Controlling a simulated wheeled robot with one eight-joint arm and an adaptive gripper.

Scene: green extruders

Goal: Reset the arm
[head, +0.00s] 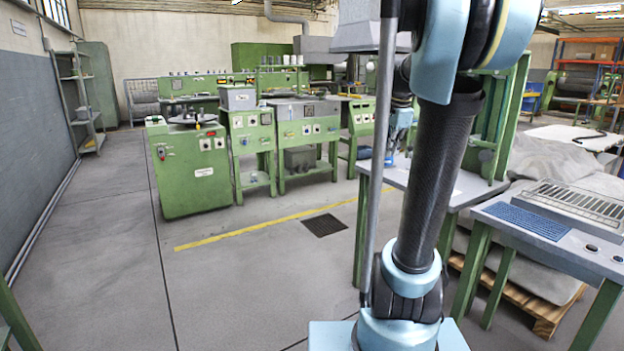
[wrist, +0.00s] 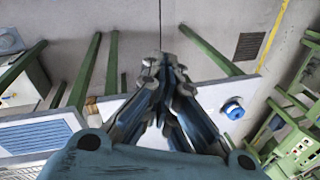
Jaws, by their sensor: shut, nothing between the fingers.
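My gripper (wrist: 168,62) shows in the wrist view with its fingers together and nothing between them. It hangs above a light table top (wrist: 206,96) with green legs. A small round blue object (wrist: 233,110) lies on that table top, to the right of the fingers and apart from them. In the head view my arm rises through the right middle and hides part of the same table (head: 468,187).
A green-legged bench with a blue mesh panel (head: 527,220) stands at the right, by a wooden pallet (head: 545,310) with grey covered goods. Green machines (head: 188,170) stand at the back left. The floor at the left front is open, with a yellow line (head: 255,230) and a dark grate (head: 325,225).

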